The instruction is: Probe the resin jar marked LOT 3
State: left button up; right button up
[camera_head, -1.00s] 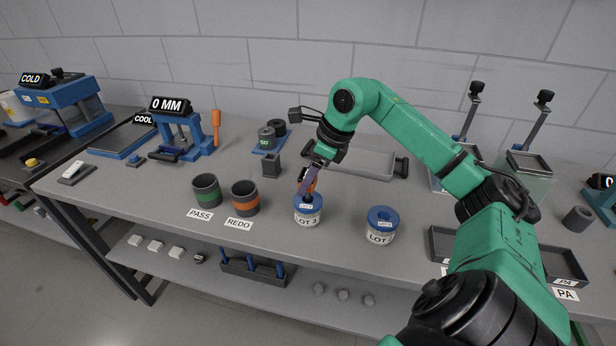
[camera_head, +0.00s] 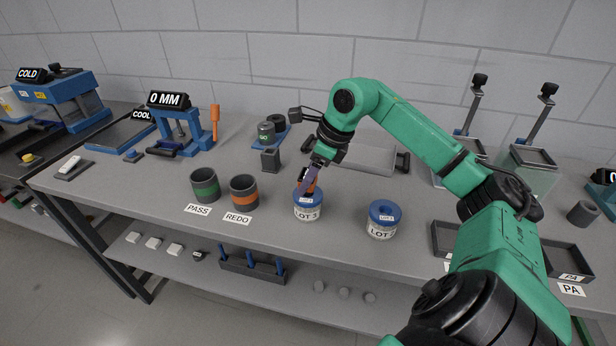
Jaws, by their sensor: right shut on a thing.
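A jar (camera_head: 308,212) with a blue lid and a label that reads LOT 3 stands upright at the front of the bench. A similar blue-lidded jar (camera_head: 384,222) stands to its right; its lot number is hard to read. My right gripper (camera_head: 306,184) points down just above the LOT 3 jar's lid. I cannot tell whether the tool's lower end is inside the lid's opening. The lid's middle is partly hidden by the gripper. My left gripper is out of view.
A green-banded cup (camera_head: 205,187) by the PASS label and an orange-banded cup (camera_head: 244,194) by REDO stand left of the jars. A 0 MM gauge (camera_head: 180,130) stands behind them. A dark tray (camera_head: 567,262) lies at right. The bench between the jars is clear.

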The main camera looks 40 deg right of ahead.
jog(key=shift+f+b, duration=0.55)
jog(key=shift+f, duration=0.1)
jog(key=o, duration=1.5)
jog(key=shift+c, duration=0.2)
jog(key=shift+r, duration=0.15)
jog(key=v, duration=0.5)
jog(key=shift+d+r, duration=0.1)
jog(key=shift+r, duration=0.05)
jog(key=p+v, duration=0.1)
jog(key=v, duration=0.8)
jog(key=shift+p, duration=0.3)
